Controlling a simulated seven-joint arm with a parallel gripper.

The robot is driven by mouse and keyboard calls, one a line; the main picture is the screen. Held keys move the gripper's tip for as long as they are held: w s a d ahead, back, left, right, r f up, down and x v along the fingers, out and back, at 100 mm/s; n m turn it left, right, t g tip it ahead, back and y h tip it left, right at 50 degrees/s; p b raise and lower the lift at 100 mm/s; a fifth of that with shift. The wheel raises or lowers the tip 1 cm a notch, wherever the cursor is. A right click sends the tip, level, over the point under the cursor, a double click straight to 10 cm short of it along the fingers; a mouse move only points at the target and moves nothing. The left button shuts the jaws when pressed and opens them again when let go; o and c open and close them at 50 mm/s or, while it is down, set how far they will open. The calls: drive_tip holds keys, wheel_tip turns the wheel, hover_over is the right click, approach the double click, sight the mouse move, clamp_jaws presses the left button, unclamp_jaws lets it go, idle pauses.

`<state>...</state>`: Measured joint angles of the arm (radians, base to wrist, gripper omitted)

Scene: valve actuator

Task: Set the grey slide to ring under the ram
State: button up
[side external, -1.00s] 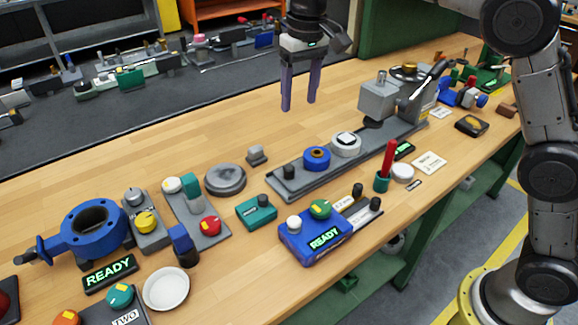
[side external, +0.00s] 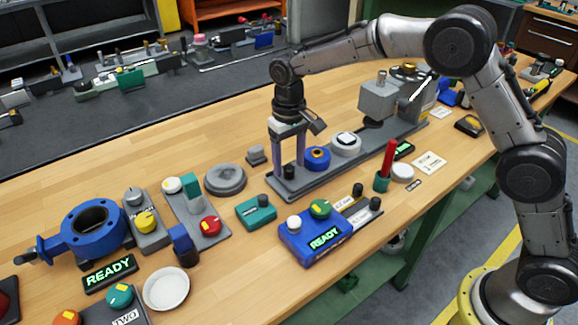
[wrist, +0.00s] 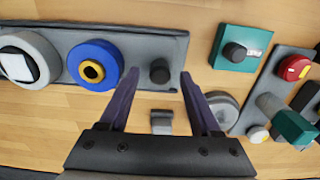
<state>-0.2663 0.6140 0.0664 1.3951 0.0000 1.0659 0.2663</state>
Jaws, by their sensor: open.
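The grey slide track (side external: 330,178) is a long plate running toward the ram housing (side external: 379,101), a grey box at its far end. On the plate sit a blue ring (side external: 317,157) with a yellow centre and a grey-white ring (side external: 346,143) with a pale square top. A black knob (side external: 289,171) stands at the plate's near end. My gripper (side external: 289,166) points down over this knob, open. In the wrist view, the black knob (wrist: 159,71) lies between the fingertips (wrist: 160,76), with space on both sides. Whether the fingertips are level with it is unclear.
A small grey block (side external: 256,154) and a round grey disc (side external: 226,179) lie left of the plate. The bench behind the plate is clear.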

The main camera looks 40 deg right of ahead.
drive_tip(key=shift+f, duration=0.95)
clamp_jaws()
idle(0.8)
